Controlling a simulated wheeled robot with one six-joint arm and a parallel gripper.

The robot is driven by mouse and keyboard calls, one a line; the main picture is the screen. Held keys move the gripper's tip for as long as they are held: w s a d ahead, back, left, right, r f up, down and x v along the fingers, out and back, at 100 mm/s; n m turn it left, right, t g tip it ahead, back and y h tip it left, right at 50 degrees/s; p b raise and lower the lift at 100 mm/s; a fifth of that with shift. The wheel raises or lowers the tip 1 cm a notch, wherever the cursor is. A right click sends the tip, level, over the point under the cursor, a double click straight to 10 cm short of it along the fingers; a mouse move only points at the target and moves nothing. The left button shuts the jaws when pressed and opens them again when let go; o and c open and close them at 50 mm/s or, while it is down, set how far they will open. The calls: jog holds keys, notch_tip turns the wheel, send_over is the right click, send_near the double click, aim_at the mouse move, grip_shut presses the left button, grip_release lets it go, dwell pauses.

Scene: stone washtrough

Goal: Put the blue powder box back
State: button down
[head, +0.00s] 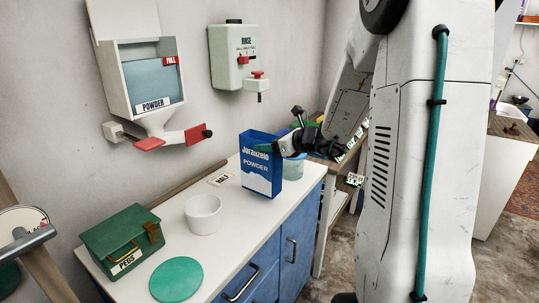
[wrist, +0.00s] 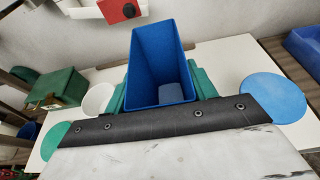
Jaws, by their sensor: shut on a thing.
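The blue powder box (head: 262,165), open at the top and labelled "POWDER", is upright over the right part of the white counter (head: 235,200). Whether its base touches the counter I cannot tell. My gripper (head: 283,145) is shut on the box, reaching it from the right in the head view. In the wrist view, the green fingers lie on either side of the box (wrist: 160,60), and I look into its open top. A wall dispenser (head: 145,80) labelled "POWDER", with a "FULL" tag and red-ended spout, hangs behind to the left.
A white bowl (head: 203,214), a green "PEGS" box (head: 122,240) and a green disc (head: 176,279) stand left along the counter. A small card (head: 220,180) lies near the wall. A "RINSE" dispenser (head: 233,58) hangs above.

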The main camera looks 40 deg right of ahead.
aim_at(269, 155)
jog(key=shift+s+f, duration=0.1)
jog(key=shift+f, duration=1.75)
jog(key=shift+c, duration=2.4)
grip_release()
